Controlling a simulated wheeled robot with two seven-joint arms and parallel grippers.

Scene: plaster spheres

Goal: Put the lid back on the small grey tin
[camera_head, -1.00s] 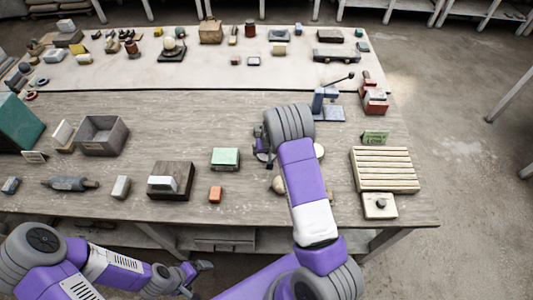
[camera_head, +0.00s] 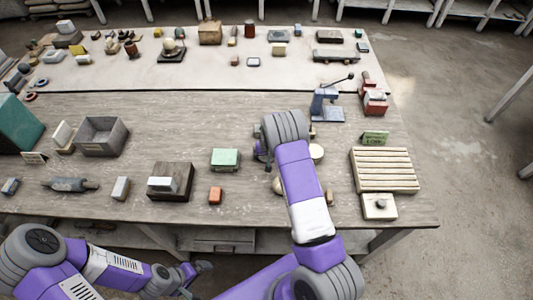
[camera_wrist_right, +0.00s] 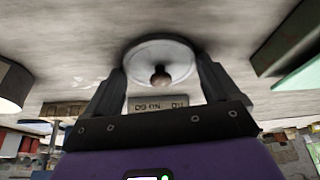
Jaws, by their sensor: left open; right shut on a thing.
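In the right wrist view a round grey lid (camera_wrist_right: 148,49) with a dark knob sits between the two fingers of my right gripper (camera_wrist_right: 160,72), which is shut on it. In the head view this gripper (camera_head: 262,152) is low over the table's middle right, partly hidden by my own wrist, and the lid cannot be made out. A pale round-topped thing (camera_head: 317,153) shows just right of my right forearm; I cannot tell whether it is the small grey tin. My left gripper (camera_head: 206,268) is open and empty below the table's front edge, well away from these.
A green-topped box (camera_head: 226,158) and a small orange block (camera_head: 216,195) stand left of my right arm. Bare tabletop lies behind the green-topped box.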

